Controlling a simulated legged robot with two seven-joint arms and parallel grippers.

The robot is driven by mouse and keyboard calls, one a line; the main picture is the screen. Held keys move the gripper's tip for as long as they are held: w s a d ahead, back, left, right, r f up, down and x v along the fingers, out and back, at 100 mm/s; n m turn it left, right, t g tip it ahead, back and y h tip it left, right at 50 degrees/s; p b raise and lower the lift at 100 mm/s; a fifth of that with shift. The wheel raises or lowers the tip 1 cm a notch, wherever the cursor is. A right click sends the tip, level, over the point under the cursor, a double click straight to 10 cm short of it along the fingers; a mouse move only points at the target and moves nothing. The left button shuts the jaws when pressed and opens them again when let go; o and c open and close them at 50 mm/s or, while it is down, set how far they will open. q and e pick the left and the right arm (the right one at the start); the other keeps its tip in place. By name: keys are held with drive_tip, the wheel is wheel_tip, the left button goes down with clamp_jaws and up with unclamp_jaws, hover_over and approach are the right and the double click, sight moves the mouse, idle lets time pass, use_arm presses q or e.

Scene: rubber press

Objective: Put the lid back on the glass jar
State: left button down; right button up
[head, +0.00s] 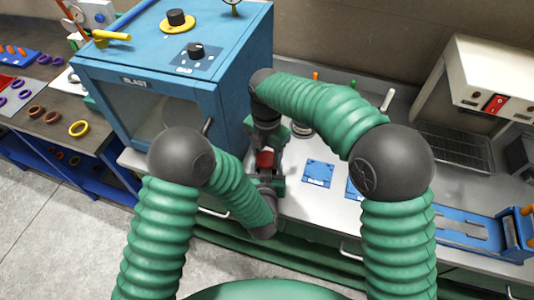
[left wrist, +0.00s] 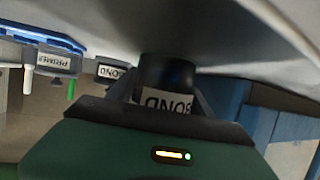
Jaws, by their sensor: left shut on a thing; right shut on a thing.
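My left gripper (head: 268,180) and my right gripper (head: 272,135) are close together in front of the blue cabinet, the right one farther back. In the left wrist view, my left gripper (left wrist: 165,105) is shut on a dark, round thing (left wrist: 166,72) with a white BOND label, seen upside down; it appears to be the jar. A small red patch (head: 265,158) shows between the grippers in the head view. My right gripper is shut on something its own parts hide. I cannot make out the lid, or whether it touches the jar.
The blue blast cabinet (head: 160,125) stands close on the left. Blue square mats (head: 318,173) lie on the pale bench to the right. A grey round container (head: 302,130) is partly behind my right arm. A blue fixture (head: 450,225) and a white machine (head: 495,75) stand farther right.

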drive_tip(key=o, duration=1.5)
drive_tip(key=shift+o, duration=0.2)
drive_tip(key=shift+r, duration=2.3)
drive_tip(key=shift+c, duration=0.3)
drive_tip(key=shift+r+m, duration=0.7)
drive_tip(key=shift+r, duration=1.05)
